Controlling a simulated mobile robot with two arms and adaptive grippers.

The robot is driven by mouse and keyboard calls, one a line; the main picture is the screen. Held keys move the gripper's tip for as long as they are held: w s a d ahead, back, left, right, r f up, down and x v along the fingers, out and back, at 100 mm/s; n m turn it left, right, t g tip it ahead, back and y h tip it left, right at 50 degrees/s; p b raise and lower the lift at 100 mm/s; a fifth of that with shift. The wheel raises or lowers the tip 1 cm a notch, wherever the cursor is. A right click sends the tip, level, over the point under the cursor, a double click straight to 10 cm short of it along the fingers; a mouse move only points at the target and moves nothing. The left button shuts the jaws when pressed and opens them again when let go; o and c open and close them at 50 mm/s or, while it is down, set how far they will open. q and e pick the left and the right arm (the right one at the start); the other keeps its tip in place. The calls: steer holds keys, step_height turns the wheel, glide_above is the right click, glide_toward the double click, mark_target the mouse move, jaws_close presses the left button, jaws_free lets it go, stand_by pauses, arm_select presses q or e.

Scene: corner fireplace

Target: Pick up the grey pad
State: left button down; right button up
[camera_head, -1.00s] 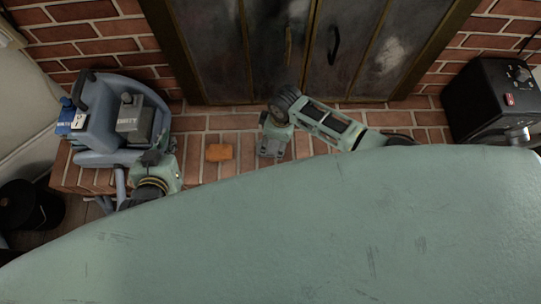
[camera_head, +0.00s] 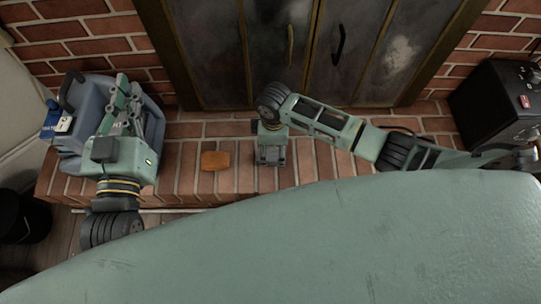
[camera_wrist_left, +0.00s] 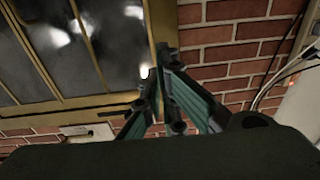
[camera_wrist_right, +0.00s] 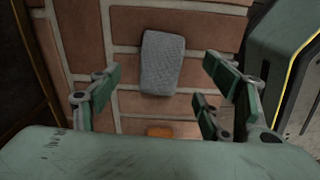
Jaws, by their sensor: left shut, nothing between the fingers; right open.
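The grey pad (camera_wrist_right: 162,62) lies flat on the brick hearth in the right wrist view, a rounded rectangle with a rough surface. My right gripper (camera_wrist_right: 158,82) is open, with its fingers on either side of the pad in that view and nothing held. In the head view my right gripper (camera_head: 270,155) points down over the hearth and hides the pad. My left gripper (camera_head: 133,98) is over the blue-grey caddy in the head view. Its fingers meet, shut and empty, in the left wrist view (camera_wrist_left: 158,72).
An orange block (camera_head: 216,160) lies on the hearth left of my right gripper. The blue-grey caddy (camera_head: 85,95) stands at the left, a black box (camera_head: 495,105) at the right. Dark fireplace doors (camera_head: 270,50) close off the back. A black bin (camera_head: 22,215) stands at lower left.

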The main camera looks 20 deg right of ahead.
mark_target(274, 154)
step_height(274, 154, down, 4)
steer(key=shift+s+d+f+b, duration=0.1)
steer(key=shift+s+f+b, duration=0.1)
steer(key=shift+b, duration=0.95)
steer(key=shift+f, duration=0.1)
steer(key=c, duration=1.1)
arm_select(q)
steer(key=s+r+t+h, duration=0.1)
steer(key=s+r+t, duration=0.1)
steer(key=r, duration=0.3)
steer(key=s+r+t+h, duration=0.1)
steer(key=s+r+t, duration=0.1)
steer(key=r+t, duration=0.3)
steer(key=shift+s+d+r, duration=0.2)
steer(key=shift+s+r, duration=0.05)
steer(key=shift+r, duration=0.4)
